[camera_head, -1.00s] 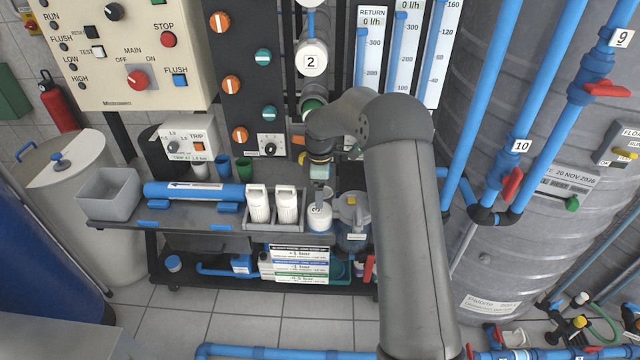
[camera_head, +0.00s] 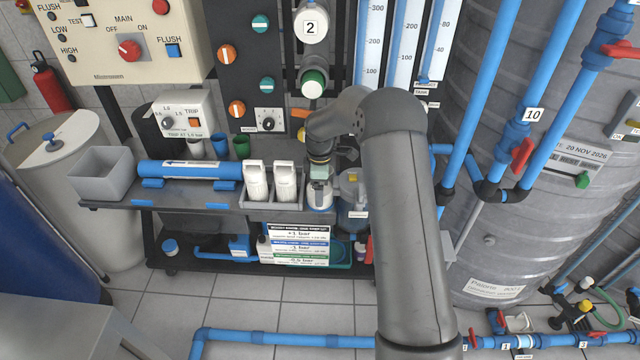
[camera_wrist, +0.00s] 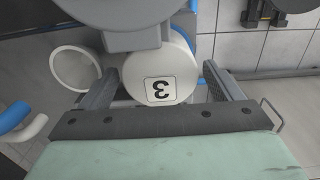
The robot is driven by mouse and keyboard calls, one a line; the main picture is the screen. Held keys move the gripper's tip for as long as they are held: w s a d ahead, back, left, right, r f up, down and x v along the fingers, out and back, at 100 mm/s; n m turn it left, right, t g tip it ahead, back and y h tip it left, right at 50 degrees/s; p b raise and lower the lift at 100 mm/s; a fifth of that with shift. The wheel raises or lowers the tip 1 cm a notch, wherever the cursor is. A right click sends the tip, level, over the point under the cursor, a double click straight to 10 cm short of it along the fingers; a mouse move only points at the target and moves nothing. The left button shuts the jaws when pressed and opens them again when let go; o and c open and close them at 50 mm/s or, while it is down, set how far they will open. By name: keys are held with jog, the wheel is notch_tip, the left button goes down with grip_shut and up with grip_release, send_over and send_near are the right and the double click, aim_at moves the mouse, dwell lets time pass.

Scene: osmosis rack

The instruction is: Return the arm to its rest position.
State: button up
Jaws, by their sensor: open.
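My arm (camera_head: 400,220) reaches over the rack shelf from the right. My gripper (camera_head: 320,183) points down at a white cylindrical housing (camera_head: 320,198) on the front of the shelf. In the wrist view my gripper (camera_wrist: 162,80) is open, with one dark finger on each side of the white housing (camera_wrist: 150,85) labelled 3. Gaps show between the fingers and its face, at least on the right. I cannot tell whether either finger touches it. In the head view the arm and gripper partly hide the housing's top.
White cartridges stand in a grey holder (camera_head: 270,200) just left of the gripper. A blue tube (camera_head: 190,170) and a grey bin (camera_head: 103,172) are further left. A clear blue-tinted housing (camera_head: 354,195) is close on the right. Blue pipes and a large grey tank (camera_head: 500,240) are further right.

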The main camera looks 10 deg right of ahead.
jog(key=shift+f, duration=0.15)
jog(key=c, duration=0.8)
jog(key=shift+r+p, duration=2.65)
jog(key=shift+r, duration=1.95)
jog(key=shift+c, duration=0.2)
